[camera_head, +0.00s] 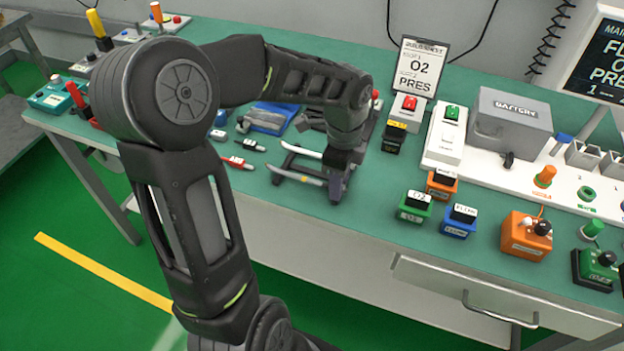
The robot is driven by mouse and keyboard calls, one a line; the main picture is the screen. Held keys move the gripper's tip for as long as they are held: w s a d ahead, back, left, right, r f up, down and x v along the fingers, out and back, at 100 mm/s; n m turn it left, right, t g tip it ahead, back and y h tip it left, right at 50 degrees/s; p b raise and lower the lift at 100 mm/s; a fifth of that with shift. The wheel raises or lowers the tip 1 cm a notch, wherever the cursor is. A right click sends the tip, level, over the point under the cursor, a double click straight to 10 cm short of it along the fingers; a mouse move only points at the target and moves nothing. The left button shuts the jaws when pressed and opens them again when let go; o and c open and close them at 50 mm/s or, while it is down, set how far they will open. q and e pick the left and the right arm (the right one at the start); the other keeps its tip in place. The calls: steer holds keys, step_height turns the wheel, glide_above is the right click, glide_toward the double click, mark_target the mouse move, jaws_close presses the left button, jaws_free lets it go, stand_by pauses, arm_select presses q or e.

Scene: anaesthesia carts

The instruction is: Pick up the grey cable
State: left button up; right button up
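My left gripper (281,158) hangs at the front edge of the green table, its two fingers pointing left. The fingers are apart and I see nothing between them. I cannot pick out a grey cable for certain. A grey item (266,118) lies on a blue tray or cloth behind the gripper, partly hidden by my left arm; I cannot tell whether it is a cable. Small pen-like pieces, one with a black end (250,145) and one red (236,162), lie left of the fingers. My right gripper is not in view.
The green table (375,195) has a bare strip right of the gripper. Green (415,206), blue (459,220) and orange (527,236) blocks stand along its front right. A grey battery box (510,122) and a sign (420,68) stand behind. A drawer handle (500,311) sticks out below.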

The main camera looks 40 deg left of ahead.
arm_select(q)
steer(key=shift+c, duration=0.3)
jaws_close()
stand_by(0.4)
